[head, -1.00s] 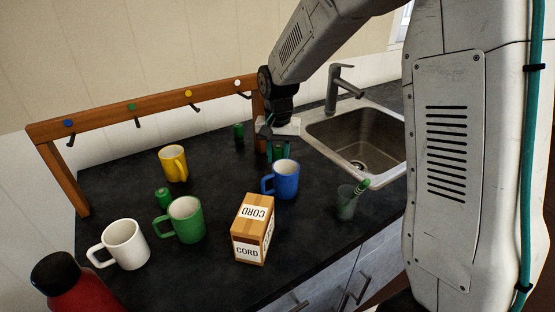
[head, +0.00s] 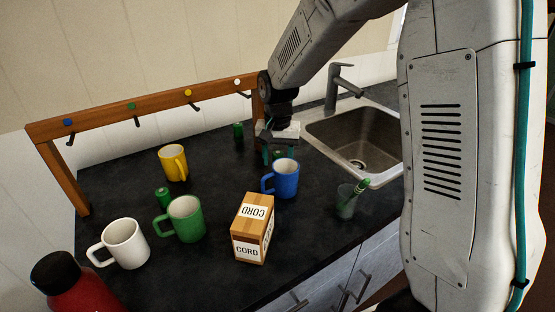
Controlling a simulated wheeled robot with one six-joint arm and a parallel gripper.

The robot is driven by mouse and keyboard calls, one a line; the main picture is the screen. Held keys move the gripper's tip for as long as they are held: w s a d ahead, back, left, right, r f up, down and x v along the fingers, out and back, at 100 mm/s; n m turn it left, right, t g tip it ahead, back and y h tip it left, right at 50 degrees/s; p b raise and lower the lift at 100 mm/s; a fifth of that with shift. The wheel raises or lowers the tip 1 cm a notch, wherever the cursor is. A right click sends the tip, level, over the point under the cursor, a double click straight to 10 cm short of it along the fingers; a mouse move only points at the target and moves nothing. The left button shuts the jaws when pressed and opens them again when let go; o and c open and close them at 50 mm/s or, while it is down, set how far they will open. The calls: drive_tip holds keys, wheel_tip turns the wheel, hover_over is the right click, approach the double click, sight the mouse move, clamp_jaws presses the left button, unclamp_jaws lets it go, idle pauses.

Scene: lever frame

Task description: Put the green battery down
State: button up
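A green battery (head: 278,155) stands upright behind the blue mug (head: 286,178), which hides its lower part; it appears to rest on the dark counter. My gripper (head: 278,153) points down over it, with its teal fingers on either side of the battery and a little apart from it. The gripper looks open. Another green battery (head: 238,131) stands at the back near the rack, and one more (head: 162,197) stands behind the green mug (head: 185,219).
A wooden rack (head: 150,107) with several hooks spans the back. The sink (head: 350,140) is at right. A yellow mug (head: 173,163), white mug (head: 125,244), CORD box (head: 253,228), glass with a green item (head: 346,203) and red bottle (head: 75,290) stand around.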

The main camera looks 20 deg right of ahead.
sight(278, 153)
wheel_tip(278, 153, up, 11)
drive_tip(key=shift+f, duration=0.1)
drive_tip(key=shift+s+r, duration=0.1)
drive_tip(key=shift+r, duration=0.3)
drive_tip(key=s+d+r+n, duration=0.1)
drive_tip(key=s+r, duration=0.2)
drive_tip(key=s, duration=0.4)
drive_tip(key=s+d+r+n, duration=0.1)
drive_tip(key=s+r, duration=0.2)
drive_tip(key=s, duration=0.5)
drive_tip(key=s+f+n+t, duration=0.1)
drive_tip(key=s+f+n, duration=0.1)
drive_tip(key=s, duration=1.5)
drive_tip(key=shift+d+f+n, duration=0.35)
drive_tip(key=shift+d+n, duration=0.1)
drive_tip(key=shift+n, duration=0.25)
